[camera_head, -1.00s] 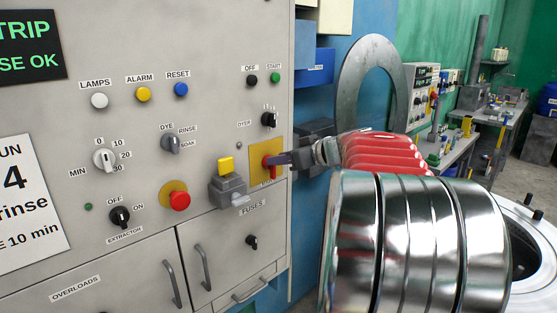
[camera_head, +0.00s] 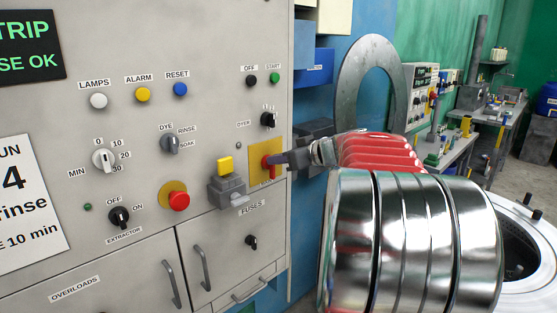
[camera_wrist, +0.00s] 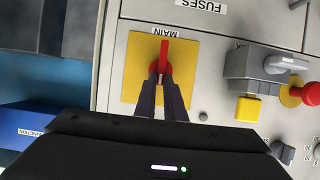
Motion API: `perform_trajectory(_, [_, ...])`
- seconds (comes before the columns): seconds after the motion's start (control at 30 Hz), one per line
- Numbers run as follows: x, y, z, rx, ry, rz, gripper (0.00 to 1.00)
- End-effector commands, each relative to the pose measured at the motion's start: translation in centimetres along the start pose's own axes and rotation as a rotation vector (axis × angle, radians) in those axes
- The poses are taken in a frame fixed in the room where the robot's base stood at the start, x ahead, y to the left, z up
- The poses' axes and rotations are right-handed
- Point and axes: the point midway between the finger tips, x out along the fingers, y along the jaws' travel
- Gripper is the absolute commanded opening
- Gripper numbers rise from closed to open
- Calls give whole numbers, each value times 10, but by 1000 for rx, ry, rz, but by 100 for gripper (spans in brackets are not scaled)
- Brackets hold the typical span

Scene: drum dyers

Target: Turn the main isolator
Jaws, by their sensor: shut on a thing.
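The main isolator is a red handle (camera_wrist: 164,58) on a yellow plate (camera_wrist: 133,75) marked MAIN, shown in the wrist view. In the head view the red handle (camera_head: 267,167) is near the right edge of the grey panel, on its yellow plate (camera_head: 260,152). My gripper (camera_wrist: 162,82) is shut on the red handle, with one dark finger on each side of it. In the head view my gripper (camera_head: 280,160) reaches the handle from the right. In the wrist view the handle lies in line with the fingers. The fingers hide part of its hub.
A grey block with a yellow top (camera_head: 226,187) juts from the panel just left of the isolator. A red push button (camera_head: 179,201) is further left. A fuses knob (camera_head: 251,242) is below. A white drum (camera_head: 530,255) stands at right.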

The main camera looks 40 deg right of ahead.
Motion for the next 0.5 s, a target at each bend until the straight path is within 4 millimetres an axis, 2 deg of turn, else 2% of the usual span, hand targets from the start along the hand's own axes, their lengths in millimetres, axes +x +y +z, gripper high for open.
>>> perform_trajectory(0.5, [1, 3, 0, 90, 0, -37, 0])
